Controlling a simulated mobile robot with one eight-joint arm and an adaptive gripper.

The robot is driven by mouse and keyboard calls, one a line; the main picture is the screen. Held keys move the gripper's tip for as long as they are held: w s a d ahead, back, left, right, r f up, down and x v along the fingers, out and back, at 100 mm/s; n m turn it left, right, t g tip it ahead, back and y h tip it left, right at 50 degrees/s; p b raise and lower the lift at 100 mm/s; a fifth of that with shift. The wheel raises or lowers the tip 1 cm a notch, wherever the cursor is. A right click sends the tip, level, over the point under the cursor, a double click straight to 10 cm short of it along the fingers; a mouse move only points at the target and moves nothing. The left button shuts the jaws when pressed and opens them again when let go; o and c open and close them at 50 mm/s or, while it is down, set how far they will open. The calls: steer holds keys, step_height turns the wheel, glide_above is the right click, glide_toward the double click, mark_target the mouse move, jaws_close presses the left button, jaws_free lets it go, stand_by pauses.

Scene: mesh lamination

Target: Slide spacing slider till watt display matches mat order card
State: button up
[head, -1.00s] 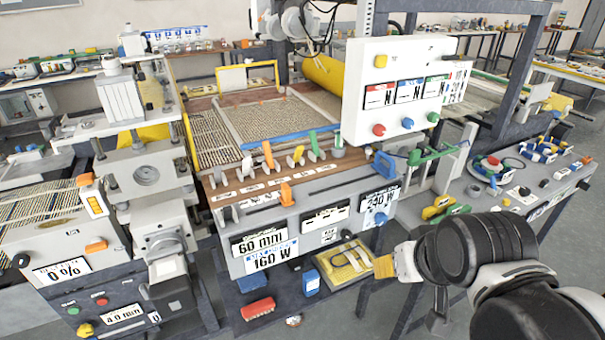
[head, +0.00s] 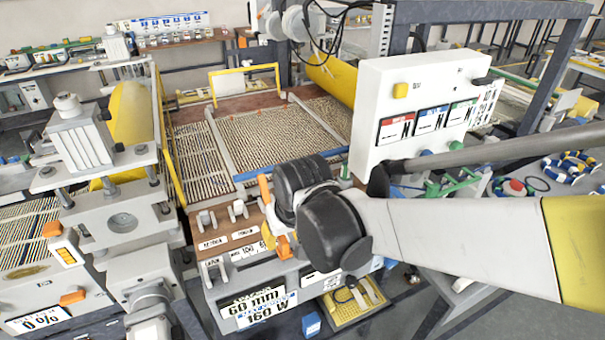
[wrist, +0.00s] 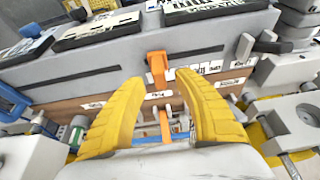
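The orange spacing slider (wrist: 158,68) sits in a slot on the front panel, and a bit of it shows beside my wrist in the head view (head: 284,247). My gripper (wrist: 162,78) is open, its two yellow fingers spread either side of the slider, with gaps to it. The display (head: 258,308) below reads 60 mm and 160 W. Cards on the panel (wrist: 105,30) appear upside down in the wrist view and are too small to read. In the head view my arm covers the right part of the panel, including the place of the 240 W card.
Several levers and clamps line the panel's top edge, including an orange lever (wrist: 165,125) beyond the fingers. A second slot runs left of the slider in the wrist view. A white box with coloured cards (head: 425,110) stands above right. The woven mesh (head: 270,135) lies behind.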

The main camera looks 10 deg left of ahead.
mark_target(283, 241)
steer(key=shift+b+x, duration=0.3)
steer(key=shift+x, duration=1.35)
steer(key=shift+d, duration=0.1)
steer(key=shift+c, duration=0.4)
jaws_close()
steer(key=shift+s, duration=0.1)
